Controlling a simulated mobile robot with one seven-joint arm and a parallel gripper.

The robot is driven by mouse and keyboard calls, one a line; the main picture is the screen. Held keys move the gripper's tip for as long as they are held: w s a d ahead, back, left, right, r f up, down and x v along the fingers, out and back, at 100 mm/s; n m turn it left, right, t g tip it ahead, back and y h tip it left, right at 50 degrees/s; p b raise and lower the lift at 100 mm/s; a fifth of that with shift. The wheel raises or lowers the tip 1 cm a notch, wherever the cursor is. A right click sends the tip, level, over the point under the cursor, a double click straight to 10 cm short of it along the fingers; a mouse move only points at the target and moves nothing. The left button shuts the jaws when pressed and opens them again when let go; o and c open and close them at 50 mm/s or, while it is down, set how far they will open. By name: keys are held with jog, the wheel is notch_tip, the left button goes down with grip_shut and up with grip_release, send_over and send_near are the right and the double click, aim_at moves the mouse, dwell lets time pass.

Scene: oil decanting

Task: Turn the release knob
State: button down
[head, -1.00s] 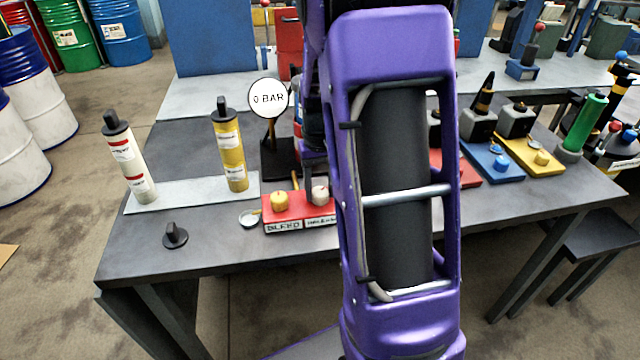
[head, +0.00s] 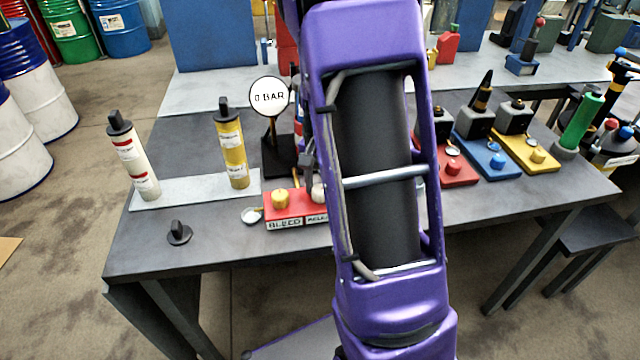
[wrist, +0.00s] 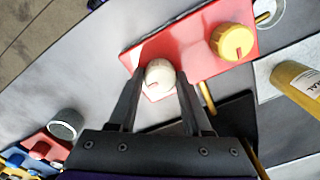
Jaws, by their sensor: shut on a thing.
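The release knob (wrist: 159,75) is a white round knob on the red block (wrist: 190,42). In the head view the release knob (head: 318,193) is partly hidden by my arm, and the block's label beneath it is partly covered. My gripper (wrist: 160,82) is over the block with its two black fingers on either side of the white knob, shut on it. The yellow bleed knob (head: 281,199) stands to the left on the same block, above the BLEED label. A round gauge sign (head: 270,97) behind the block reads 0 BAR.
A yellow cartridge (head: 231,150) and a white cartridge (head: 134,160) stand on a pale plate to the left. A black knob (head: 179,233) lies near the front edge. Red, blue and yellow stations stand at right.

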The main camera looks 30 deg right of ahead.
dwell(0.4)
jog(key=shift+c, duration=1.7)
grip_release()
notch_tip(320, 180, up, 18)
jog(key=p, duration=0.2)
jog(key=shift+f, duration=0.25)
